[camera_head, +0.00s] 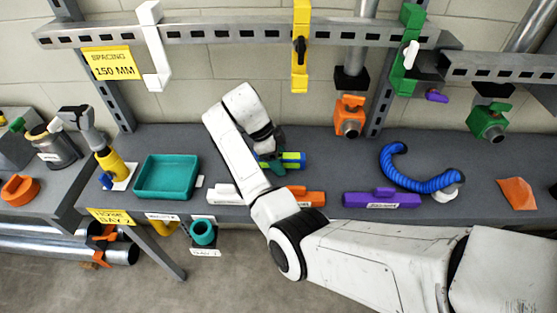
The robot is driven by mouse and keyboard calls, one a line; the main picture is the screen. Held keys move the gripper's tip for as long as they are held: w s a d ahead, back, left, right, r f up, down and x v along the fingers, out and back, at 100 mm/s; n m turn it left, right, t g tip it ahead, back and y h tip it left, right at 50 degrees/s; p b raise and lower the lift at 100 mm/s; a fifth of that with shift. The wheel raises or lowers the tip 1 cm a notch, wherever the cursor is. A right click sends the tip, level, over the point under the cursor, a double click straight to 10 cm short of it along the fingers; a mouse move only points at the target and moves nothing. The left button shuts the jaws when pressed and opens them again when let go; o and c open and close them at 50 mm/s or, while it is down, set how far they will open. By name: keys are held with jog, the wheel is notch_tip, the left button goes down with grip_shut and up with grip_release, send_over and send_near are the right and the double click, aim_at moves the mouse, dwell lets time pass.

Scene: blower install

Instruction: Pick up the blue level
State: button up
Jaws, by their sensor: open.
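A blue bar with a lime-green section, which looks like the blue level (297,164), lies on the grey bench behind the row of labelled bars. My gripper (273,162) points down at the left part of this bar, with its dark fingers open. The fingers and wrist hide the left part of the bar. I cannot tell whether the fingers touch it or straddle it.
A white bar (226,196), an orange bar (308,196) and a purple bar (381,199) lie along the bench front. A teal tray (167,177) stands left and a blue corrugated hose (425,184) right. A slotted metal rail (220,34) spans above.

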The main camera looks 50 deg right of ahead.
aim_at(282, 156)
jog(key=c, duration=1.1)
jog(key=shift+c, duration=0.2)
jog(key=shift+r, duration=0.5)
notch_tip(282, 156, up, 3)
jog(key=shift+f, duration=0.1)
jog(key=s+a+r+p, duration=0.6)
jog(key=s+r, duration=0.3)
jog(key=s, duration=0.3)
jog(key=shift+a+r, duration=0.15)
jog(key=shift+a, duration=0.4)
